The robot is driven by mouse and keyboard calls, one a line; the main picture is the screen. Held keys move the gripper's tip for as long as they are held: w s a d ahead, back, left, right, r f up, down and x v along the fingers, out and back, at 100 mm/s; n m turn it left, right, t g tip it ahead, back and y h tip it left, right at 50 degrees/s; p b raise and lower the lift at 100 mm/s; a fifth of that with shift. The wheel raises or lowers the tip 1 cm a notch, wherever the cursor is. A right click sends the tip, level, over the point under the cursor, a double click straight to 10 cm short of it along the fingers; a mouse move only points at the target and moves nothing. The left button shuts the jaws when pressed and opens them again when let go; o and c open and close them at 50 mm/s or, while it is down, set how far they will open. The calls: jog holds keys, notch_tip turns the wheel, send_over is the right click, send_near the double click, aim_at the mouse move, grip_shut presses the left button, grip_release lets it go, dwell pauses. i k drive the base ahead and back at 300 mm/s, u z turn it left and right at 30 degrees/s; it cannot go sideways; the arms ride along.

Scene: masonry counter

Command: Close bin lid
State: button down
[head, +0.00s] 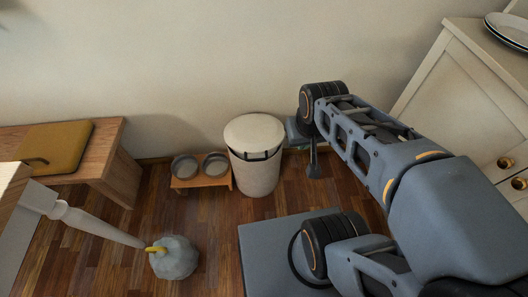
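A white round bin (257,176) stands upright on the floor against the wall, in the middle of the head view. Its cream lid (253,130) lies over the top, slightly tilted. A dark gap shows under the lid along its front and right side. My gripper (313,168) hangs below the arm's wrist, just right of the bin and apart from it. Only a narrow dark part of it shows, and I cannot see whether its fingers are apart. I see nothing held.
Two bowls in a low wooden stand (203,181) sit left of the bin. A wooden bench (112,160) with a mustard cushion (55,145) is at left. A grey-green pouf-like object (174,257) lies near a white leg. A cream cabinet (455,90) stands at right.

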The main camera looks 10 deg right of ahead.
aim_at(252, 134)
jog(key=z, duration=1.2)
jog(key=k, duration=0.75)
jog(key=u, duration=1.45)
jog(key=i, duration=0.5)
jog(key=z, duration=0.05)
